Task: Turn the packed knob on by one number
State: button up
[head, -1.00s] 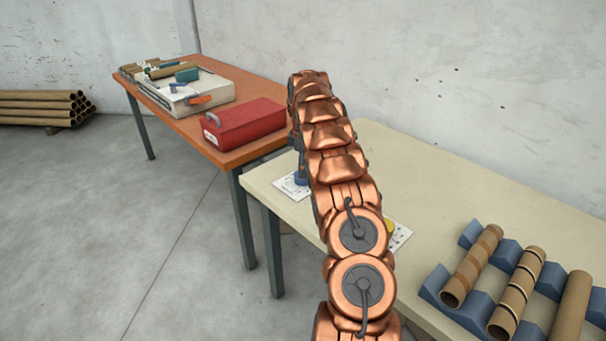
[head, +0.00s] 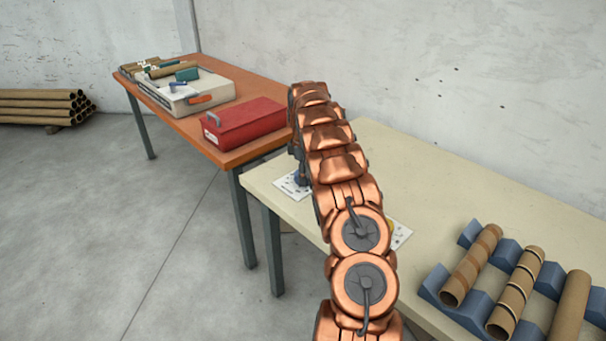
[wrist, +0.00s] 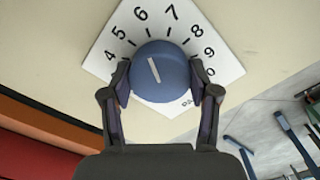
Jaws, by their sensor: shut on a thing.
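A round blue knob (wrist: 160,75) with a white pointer line sits on a white number card (wrist: 218,62) in the wrist view. The pointer tilts up and a little left, roughly toward the 6. Numbers from 4 to 9 show around it; small lettering at the card's lower corner is partly hidden. My gripper (wrist: 160,78) is shut on the knob, one finger at its left side and one at its right. In the head view, the card (head: 287,187) lies on the cream table, and my arm hides most of the knob.
A second card (head: 401,235) with a yellow knob lies behind my arm on the cream table (head: 450,185). Cardboard tubes (head: 515,290) rest in blue cradles at the right. A red box (head: 245,122) stands on the orange table at the left.

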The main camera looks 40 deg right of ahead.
jog(key=c, duration=0.4)
jog(key=shift+c, duration=0.2)
jog(key=m, duration=0.2)
jog(key=shift+a+m, duration=0.1)
jog(key=shift+m, duration=0.3)
jog(key=shift+m+b, duration=0.4)
jog(key=shift+m, duration=1.2)
jog(key=o, duration=1.2)
jog(key=shift+c, duration=0.2)
